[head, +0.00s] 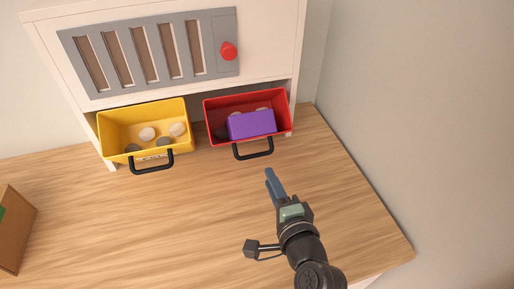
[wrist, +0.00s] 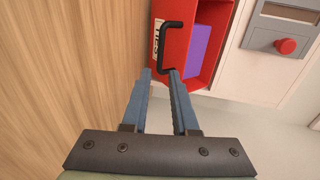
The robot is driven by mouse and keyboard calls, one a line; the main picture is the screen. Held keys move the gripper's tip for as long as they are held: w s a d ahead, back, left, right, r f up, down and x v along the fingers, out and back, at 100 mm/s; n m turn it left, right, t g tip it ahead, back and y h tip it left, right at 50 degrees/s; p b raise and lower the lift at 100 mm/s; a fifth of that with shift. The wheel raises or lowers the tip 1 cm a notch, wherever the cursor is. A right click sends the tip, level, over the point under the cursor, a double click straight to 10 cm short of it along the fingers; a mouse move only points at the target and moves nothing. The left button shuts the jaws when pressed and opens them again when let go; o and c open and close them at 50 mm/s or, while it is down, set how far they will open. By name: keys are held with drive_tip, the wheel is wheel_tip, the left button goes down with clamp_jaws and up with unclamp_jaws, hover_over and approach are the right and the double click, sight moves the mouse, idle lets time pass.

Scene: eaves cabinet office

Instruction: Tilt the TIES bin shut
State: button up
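The red bin (head: 211,121) is tilted out of the cabinet at the right, with a purple block (head: 252,124) and some stones inside. In the wrist view, its front (wrist: 176,58) carries a white label (wrist: 156,40) that seems to read TIES. Its black handle (head: 253,153) also shows in the wrist view (wrist: 163,45). My gripper (head: 271,177) is in front of the red bin, a little right of the handle. In the wrist view its fingers (wrist: 160,74) are apart and empty, with the handle's near end by the right fingertip. I cannot tell whether they touch.
A yellow bin (head: 104,133) with stones and a black handle is also tilted out, left of the red one. The white cabinet (head: 270,55) has a grey slotted panel (head: 222,62) with a red knob (head: 228,51). A cardboard box (head: 14,232) stands far left. The wooden desktop (head: 190,215) is mostly clear.

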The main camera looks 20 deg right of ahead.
sight(259, 156)
drive_tip(key=x, duration=1.1)
drive_tip(key=shift+c, duration=0.3)
clamp_jaws()
drive_tip(key=shift+r, duration=0.1)
idle(0.8)
